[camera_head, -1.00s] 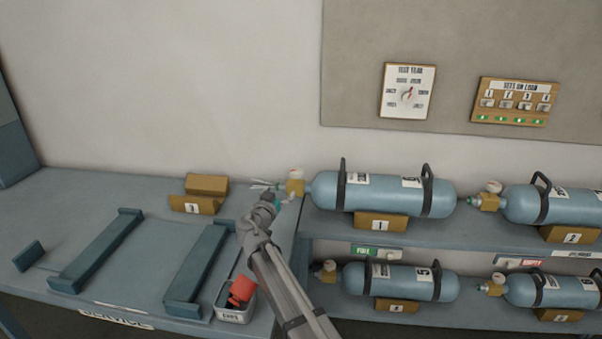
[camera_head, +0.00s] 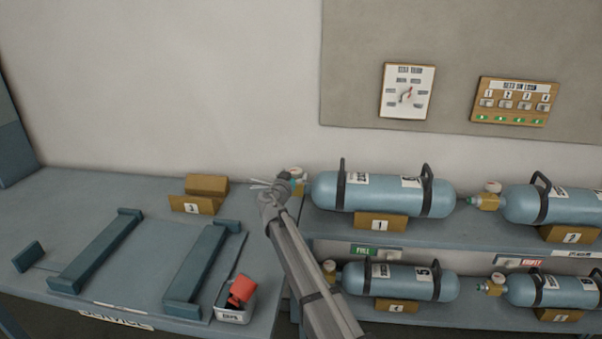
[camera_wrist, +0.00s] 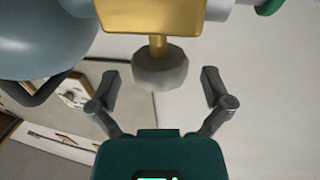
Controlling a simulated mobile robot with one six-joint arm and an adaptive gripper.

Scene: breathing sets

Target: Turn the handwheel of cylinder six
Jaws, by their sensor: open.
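A blue cylinder (camera_head: 385,192) lies on the upper shelf behind the block marked 1; its own label is too small to read surely. At its left end is a brass valve block (camera_wrist: 150,15) with a pale, round handwheel (camera_wrist: 160,68) on a short stem. The handwheel also shows in the head view (camera_head: 296,171). My gripper (camera_wrist: 160,82) is open, with one finger on each side of the handwheel and a visible gap to both. In the head view my gripper's end overlaps the valve and partly hides it.
Another cylinder (camera_head: 550,204) lies to the right, and two more lie on the lower shelf (camera_head: 400,282).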

